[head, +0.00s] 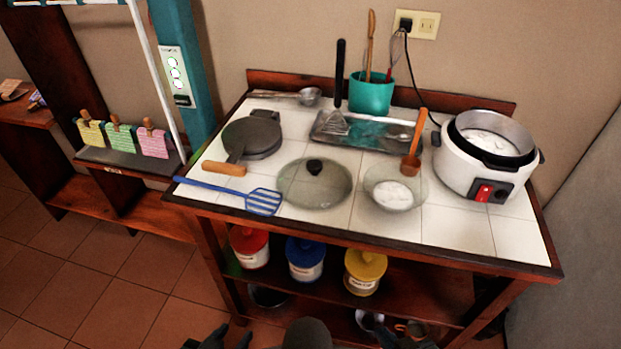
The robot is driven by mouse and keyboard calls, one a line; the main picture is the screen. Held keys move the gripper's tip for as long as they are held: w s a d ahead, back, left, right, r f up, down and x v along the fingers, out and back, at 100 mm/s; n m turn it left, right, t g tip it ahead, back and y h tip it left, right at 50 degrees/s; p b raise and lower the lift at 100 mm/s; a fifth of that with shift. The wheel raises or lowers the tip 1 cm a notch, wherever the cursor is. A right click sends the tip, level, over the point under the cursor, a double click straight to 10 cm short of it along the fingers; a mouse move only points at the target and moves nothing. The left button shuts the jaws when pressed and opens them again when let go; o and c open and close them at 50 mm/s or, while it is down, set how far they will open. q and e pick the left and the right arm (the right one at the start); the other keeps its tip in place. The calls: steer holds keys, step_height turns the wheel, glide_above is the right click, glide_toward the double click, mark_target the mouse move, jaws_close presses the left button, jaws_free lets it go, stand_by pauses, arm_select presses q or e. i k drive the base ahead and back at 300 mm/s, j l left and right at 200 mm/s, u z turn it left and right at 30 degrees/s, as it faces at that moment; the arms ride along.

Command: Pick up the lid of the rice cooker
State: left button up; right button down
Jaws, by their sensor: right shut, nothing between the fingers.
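The glass lid (335,190), round with a black knob, lies flat on the white tiled table top near its front edge, left of a glass bowl. The white rice cooker (465,172) stands uncovered at the right of the table, with a dark inner pot and white contents. My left gripper (232,338) is at the bottom edge of the head view, partly cut off; its jaw opening is unclear. My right gripper (408,332) is also low at the bottom edge, shut and empty. Both are well below the table top, apart from the lid.
A blue slotted spatula (263,202) lies left of the lid, its handle past the table's edge. A dark round pan (252,138) is behind it. The glass bowl (408,187) holds white powder and a wooden-handled scoop. A metal tray (375,133) lies behind. Canisters stand on the lower shelf.

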mark_target(313, 182)
steer(key=i+j, duration=0.1)
steer(key=j, duration=0.25)
steer(key=i+j, duration=0.1)
steer(key=j, duration=0.3)
steer(key=z, duration=0.4)
steer(key=j+z, duration=0.15)
steer(key=z, duration=0.2)
steer(key=j+z, duration=0.1)
steer(key=z, duration=0.3)
steer(key=j+z, duration=0.1)
steer(key=z, duration=0.3)
